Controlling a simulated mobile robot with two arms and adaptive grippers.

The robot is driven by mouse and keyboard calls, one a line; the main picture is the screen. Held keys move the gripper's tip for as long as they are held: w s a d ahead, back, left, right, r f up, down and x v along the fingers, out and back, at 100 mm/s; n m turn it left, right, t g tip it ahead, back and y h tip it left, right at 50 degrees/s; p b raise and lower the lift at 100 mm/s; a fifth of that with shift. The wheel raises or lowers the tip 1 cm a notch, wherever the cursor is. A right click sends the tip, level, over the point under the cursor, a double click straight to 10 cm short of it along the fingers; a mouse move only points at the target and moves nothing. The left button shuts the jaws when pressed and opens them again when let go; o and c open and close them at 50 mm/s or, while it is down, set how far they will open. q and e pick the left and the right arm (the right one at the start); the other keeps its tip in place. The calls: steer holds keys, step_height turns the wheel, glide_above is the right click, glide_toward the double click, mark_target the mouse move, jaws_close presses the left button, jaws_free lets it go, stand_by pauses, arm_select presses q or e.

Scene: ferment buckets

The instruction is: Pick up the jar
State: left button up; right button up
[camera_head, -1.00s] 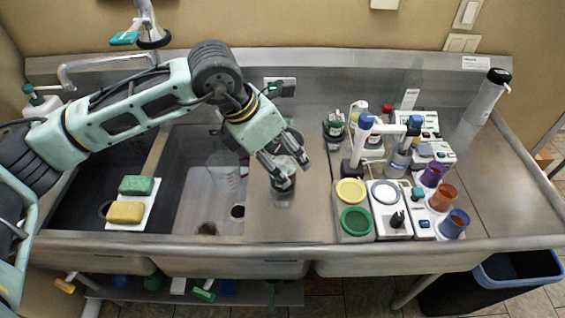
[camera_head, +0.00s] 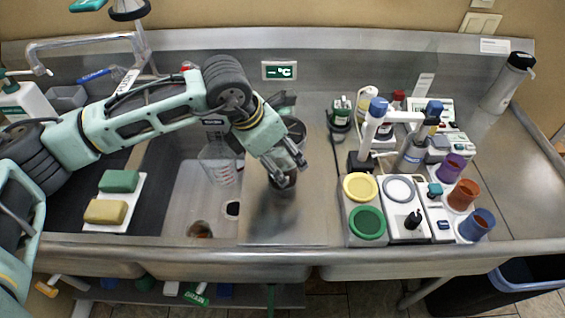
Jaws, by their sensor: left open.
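A dark, see-through jar (camera_head: 282,191) stands upright on the bare steel strip between the sink basin and the instruments. My left gripper (camera_head: 291,175) comes in from the upper left and points down, its fingers open at the jar's top. The fingers cover much of the jar's upper part, and I cannot tell whether they touch it. My right gripper is not in view.
A sink basin (camera_head: 190,205) with a clear measuring beaker (camera_head: 221,165) lies left of the jar. Sponges (camera_head: 118,182) rest on a white tray. Instruments, a yellow-lidded pot (camera_head: 360,187) and colored cups (camera_head: 461,196) crowd the right. The steel in front of the jar is clear.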

arm_select(q)
steer(key=p+x, duration=0.1)
steer(key=x, duration=0.2)
steer(key=shift+a+f, duration=0.1)
steer(key=shift+f, duration=0.25)
steer(key=shift+w+f, duration=0.1)
steer(key=shift+f, duration=0.2)
steer(key=shift+c, duration=0.4)
steer(key=shift+r, duration=0.1)
steer(key=c, duration=1.3)
